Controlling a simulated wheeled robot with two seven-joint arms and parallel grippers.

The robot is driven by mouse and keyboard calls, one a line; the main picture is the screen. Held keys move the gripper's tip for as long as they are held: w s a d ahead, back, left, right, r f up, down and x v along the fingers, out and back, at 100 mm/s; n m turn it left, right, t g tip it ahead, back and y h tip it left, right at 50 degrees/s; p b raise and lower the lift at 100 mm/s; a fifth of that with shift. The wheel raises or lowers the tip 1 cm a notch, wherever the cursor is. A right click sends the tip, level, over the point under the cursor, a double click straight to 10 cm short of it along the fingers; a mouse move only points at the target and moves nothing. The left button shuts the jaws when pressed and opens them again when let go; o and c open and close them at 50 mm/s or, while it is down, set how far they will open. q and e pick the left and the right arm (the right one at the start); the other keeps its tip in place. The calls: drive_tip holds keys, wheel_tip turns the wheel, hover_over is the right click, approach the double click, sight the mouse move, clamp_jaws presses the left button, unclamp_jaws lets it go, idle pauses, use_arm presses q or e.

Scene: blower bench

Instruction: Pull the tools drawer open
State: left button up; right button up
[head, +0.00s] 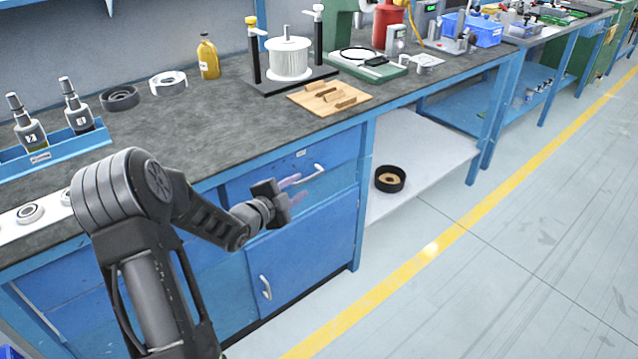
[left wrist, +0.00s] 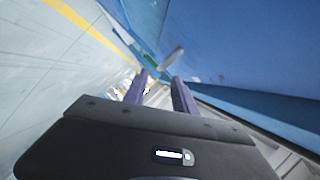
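The blue drawer (head: 250,182) sits under the bench top, with a small label on its front. Its pale bar handle (head: 310,174) is shut against the cabinet. My left gripper (head: 298,187) is in front of the drawer, close to the handle's left end. Its two purple-grey fingers stand apart, so it is open. In the left wrist view, the fingers (left wrist: 160,80) are apart with nothing held between them. A light bar, seemingly the handle (left wrist: 172,57), shows just beyond the fingertips. Contact cannot be told. My right gripper is in neither view.
A blue cabinet door (head: 310,240) with its own handle (head: 265,287) is below the drawer. A low shelf (head: 425,145) with a black ring (head: 390,179) stands to the right. The floor (head: 480,270) before the bench is clear. A wooden tray (head: 328,98) lies near the bench edge.

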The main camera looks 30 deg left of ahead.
sight(309, 180)
use_arm(q)
drive_tip(key=shift+r, duration=0.15)
drive_tip(key=x, duration=0.7)
drive_tip(key=shift+w+b, duration=0.3)
drive_tip(key=shift+w, duration=0.1)
drive_tip(key=shift+c, duration=0.5)
clamp_jaws()
drive_tip(key=shift+f, duration=0.25)
idle(0.5)
